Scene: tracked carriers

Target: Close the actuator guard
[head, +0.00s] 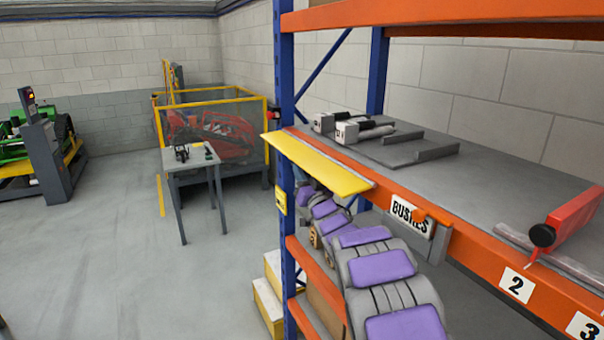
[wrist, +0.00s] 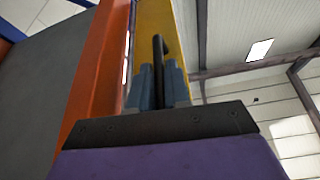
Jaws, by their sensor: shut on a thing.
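The actuator guard (head: 318,163) is a long yellow panel along the shelf's front edge. In the head view it sticks out from the orange beam, nearly flat. In the wrist view the guard (wrist: 160,18) is seen from below, beside the orange beam. A black bar handle (wrist: 159,48) is on it. My gripper (wrist: 159,88) has grey-blue fingers shut on this handle, one on each side. In the head view my purple-and-grey arm reaches up under the guard, and the fingers are hidden. Two grey cylindrical units (head: 362,131), perhaps the actuator, lie on the shelf behind.
The rack has orange beams (head: 465,243) and blue uprights (head: 287,120). A red bar with a black knob (head: 568,217) is at the right. A small table (head: 190,163) stands at left; open floor (head: 110,250) lies before it.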

